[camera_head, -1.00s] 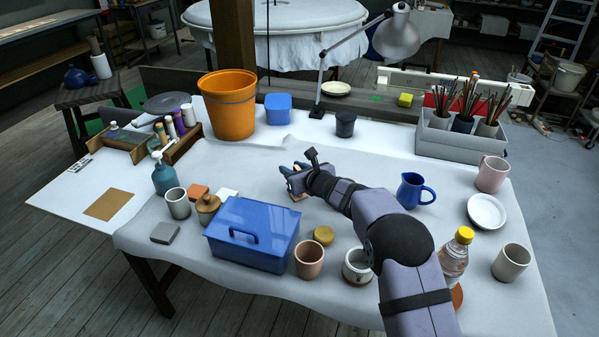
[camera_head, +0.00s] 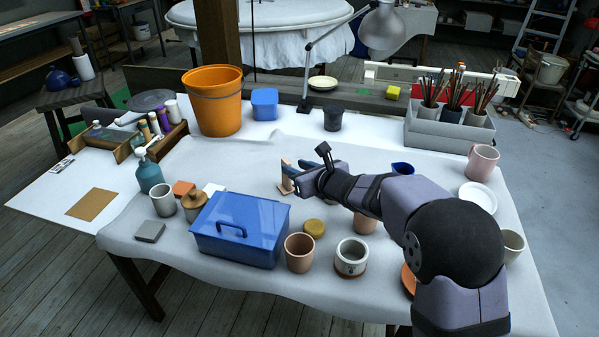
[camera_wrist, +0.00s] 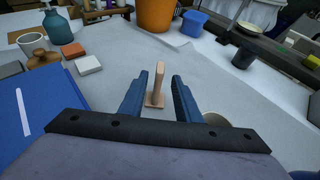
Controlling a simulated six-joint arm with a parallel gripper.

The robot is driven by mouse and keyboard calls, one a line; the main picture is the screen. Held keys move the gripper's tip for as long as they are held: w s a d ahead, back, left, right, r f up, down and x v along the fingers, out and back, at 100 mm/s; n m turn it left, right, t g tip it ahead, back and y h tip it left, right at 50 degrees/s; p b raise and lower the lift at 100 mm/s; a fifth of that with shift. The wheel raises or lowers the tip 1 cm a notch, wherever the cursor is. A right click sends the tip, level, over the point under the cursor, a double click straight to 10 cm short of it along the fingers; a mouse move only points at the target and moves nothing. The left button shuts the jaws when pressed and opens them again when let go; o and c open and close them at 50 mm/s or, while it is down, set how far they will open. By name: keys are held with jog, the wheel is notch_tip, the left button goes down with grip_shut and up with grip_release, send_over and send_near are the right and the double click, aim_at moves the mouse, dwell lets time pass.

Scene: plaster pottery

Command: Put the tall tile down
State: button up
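The tall tile (camera_head: 285,178) is a narrow, pinkish-tan slab. It stands upright on the pale-covered table (camera_head: 250,160), near its middle. In the wrist view the tile (camera_wrist: 159,82) has a small flat tan piece at its foot; I cannot tell whether that is part of it. My gripper (camera_head: 293,175) is just right of the tile in the head view, low over the table. In the wrist view its two blue fingers (camera_wrist: 160,92) are spread on either side of the tile, with a visible gap on both sides.
A blue toolbox (camera_head: 240,228), a mustard-coloured lid (camera_head: 314,227) and several cups stand in front. An orange bucket (camera_head: 213,105) and a black cup (camera_head: 333,117) stand behind. The cover left of the tile is clear. My arm hides part of the blue jug (camera_head: 402,168).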

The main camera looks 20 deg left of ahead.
jog(key=shift+s+d+r, duration=0.2)
jog(key=shift+s+d, duration=0.25)
dwell(0.3)
